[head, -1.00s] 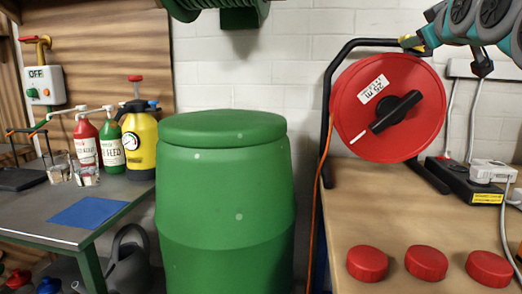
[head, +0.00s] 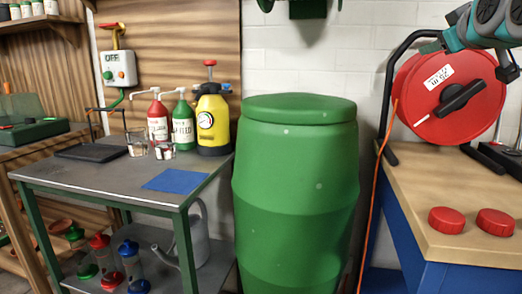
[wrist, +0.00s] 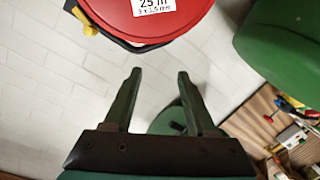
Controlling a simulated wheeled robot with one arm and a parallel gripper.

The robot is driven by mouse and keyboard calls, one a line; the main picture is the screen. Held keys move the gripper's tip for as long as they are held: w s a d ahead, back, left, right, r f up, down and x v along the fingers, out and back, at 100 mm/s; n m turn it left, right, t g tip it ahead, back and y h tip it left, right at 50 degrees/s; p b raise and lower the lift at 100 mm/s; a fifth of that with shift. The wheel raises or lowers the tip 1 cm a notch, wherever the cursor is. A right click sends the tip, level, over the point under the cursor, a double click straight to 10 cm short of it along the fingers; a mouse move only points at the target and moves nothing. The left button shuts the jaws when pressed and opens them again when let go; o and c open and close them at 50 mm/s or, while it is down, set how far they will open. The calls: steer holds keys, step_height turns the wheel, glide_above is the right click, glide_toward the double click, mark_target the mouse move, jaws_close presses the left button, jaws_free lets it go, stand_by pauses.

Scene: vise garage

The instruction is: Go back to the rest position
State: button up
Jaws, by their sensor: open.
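My gripper (wrist: 155,85) shows in the wrist view with its two dark green fingers apart and nothing between them. Beyond the fingers is the white brick wall. The red cable reel (wrist: 150,12) is at the top of the wrist view, apart from the fingertips. In the head view my arm comes in at the upper right, in front of the red cable reel (head: 435,95); the fingers cannot be made out there.
A green barrel (head: 295,190) stands between the metal table (head: 95,180) and the wooden bench (head: 430,200). Two red caps (head: 447,220) lie on the bench. Pump bottles and a yellow sprayer (head: 213,120) stand on the table. An orange cord (head: 369,215) hangs by the bench.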

steer(key=s+a+f+g+y, duration=0.1)
steer(key=s+a+f+g, duration=0.3)
steer(key=f, duration=0.7)
steer(key=s+a+f+g+y, duration=0.1)
steer(key=a+f+g, duration=0.1)
steer(key=a+f, duration=0.7)
steer(key=s+a+f+g+y, duration=0.1)
steer(key=s+a+f+g, duration=0.2)
steer(key=f, duration=0.9)
steer(key=s+a+f+m+g, duration=0.2)
steer(key=s+f+g, duration=0.2)
steer(key=s+f, duration=0.7)
steer(key=s+a+f+m+g, duration=0.1)
steer(key=s+f+g, duration=0.4)
steer(key=s+f, duration=0.6)
steer(key=s+a, duration=0.1)
steer(key=s, duration=0.4)
steer(key=shift+s+f+m, duration=0.15)
steer(key=shift+f+m, duration=0.2)
steer(key=shift+m, duration=0.05)
